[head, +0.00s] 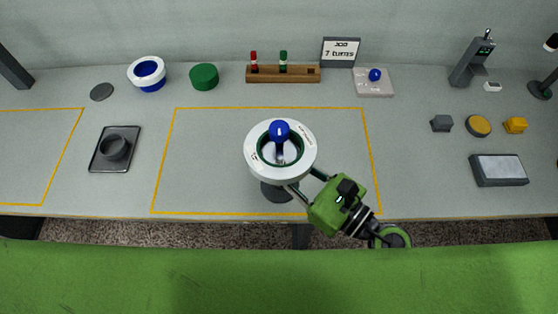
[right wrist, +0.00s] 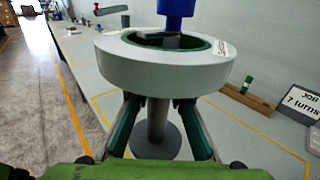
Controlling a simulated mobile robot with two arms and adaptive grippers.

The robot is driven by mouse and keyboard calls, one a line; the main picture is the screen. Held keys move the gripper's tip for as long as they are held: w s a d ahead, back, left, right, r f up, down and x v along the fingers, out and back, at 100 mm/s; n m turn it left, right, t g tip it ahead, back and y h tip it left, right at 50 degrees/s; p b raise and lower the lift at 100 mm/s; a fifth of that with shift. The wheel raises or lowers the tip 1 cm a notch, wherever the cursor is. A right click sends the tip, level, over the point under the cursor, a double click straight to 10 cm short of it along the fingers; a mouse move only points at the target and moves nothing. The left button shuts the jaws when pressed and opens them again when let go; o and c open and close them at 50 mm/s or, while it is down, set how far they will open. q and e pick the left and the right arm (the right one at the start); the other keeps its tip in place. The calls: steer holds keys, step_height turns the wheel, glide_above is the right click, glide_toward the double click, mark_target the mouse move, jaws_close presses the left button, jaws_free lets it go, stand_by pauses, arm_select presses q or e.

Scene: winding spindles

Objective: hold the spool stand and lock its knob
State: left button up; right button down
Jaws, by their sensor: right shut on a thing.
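The spool stand has a dark round base (head: 277,193) and a grey post (right wrist: 157,119) that carries a thick white ring (head: 254,161) with a green inner rim. It stands upright inside the middle yellow outline. A blue knob (head: 279,130) rises at the ring's centre; its upper part is cut off in the right wrist view (right wrist: 176,8). My right gripper (right wrist: 165,102) comes in from the front right, below the ring, and is shut on the stand, its fingers on either side of the post. The ring hides the fingertips in the head view. My left gripper is not in view.
At the back are a blue-and-white ring piece (head: 148,72), a green cylinder (head: 204,77), a wooden rack (head: 290,75), a "7 turns" sign (head: 341,50) and a pale plate (head: 388,90) with a blue knob. A dark tray (head: 99,160) lies left. The table around the stand is clear.

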steer(key=w+f+b, duration=0.9)
steer(key=w+f, duration=0.1)
steer(key=w, duration=0.3)
steer(key=shift+w+f+b, duration=0.15)
steer(key=shift+f+b, duration=0.25)
stand_by(0.8)
steer(key=shift+f+b, duration=0.65)
steer(key=shift+f, duration=0.05)
stand_by(1.1)
